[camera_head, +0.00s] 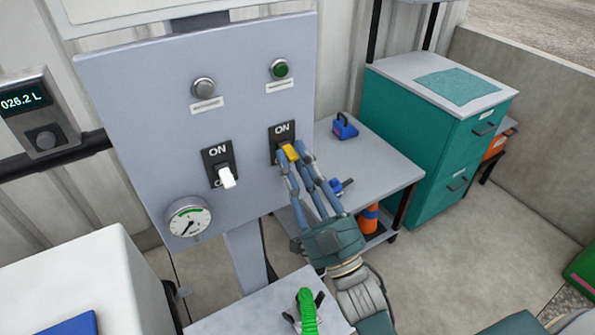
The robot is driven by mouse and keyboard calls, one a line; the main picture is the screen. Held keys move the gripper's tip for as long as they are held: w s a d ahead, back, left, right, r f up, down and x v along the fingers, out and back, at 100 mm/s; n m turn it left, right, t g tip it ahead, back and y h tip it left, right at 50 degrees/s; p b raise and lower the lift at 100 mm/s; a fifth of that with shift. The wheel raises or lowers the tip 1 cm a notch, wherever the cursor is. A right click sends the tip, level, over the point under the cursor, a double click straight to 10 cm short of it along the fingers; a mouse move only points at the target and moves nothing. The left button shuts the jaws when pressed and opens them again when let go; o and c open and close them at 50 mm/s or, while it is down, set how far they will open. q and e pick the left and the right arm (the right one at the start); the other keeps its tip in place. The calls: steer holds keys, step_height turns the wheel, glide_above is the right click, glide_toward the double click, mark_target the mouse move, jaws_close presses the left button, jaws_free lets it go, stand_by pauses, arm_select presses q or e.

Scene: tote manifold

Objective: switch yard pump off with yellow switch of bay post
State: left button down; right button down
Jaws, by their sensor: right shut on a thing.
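The bay post carries a grey panel (150,110) with two switches. The yellow switch (291,152) is on the right, on a black plate with ON showing above it. Its lower part is hidden by my fingers, and I cannot tell exactly how its lever stands. My right gripper (288,153) reaches up from below and is shut on the yellow switch. The white switch (227,177) on the left points down, over its lower label. A green lamp (279,68) sits above the yellow switch, and a grey lamp (203,88) above the white one. My left gripper is not in view.
A gauge (187,217) is at the panel's lower left, and a meter (40,112) reads 026.2 L. A side table (375,160) with a blue item (344,126) stands behind my right gripper. A teal cabinet (425,135) is to the right. A green-handled tool (307,311) lies below.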

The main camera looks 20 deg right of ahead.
steer(key=shift+s+a+r, duration=0.1)
steer(key=shift+a+r, duration=0.05)
steer(key=shift+r, duration=0.15)
steer(key=c, duration=1.7)
jaws_free()
steer(key=shift+s+a, duration=0.1)
steer(key=shift+s, duration=0.05)
steer(key=shift+f, duration=0.2)
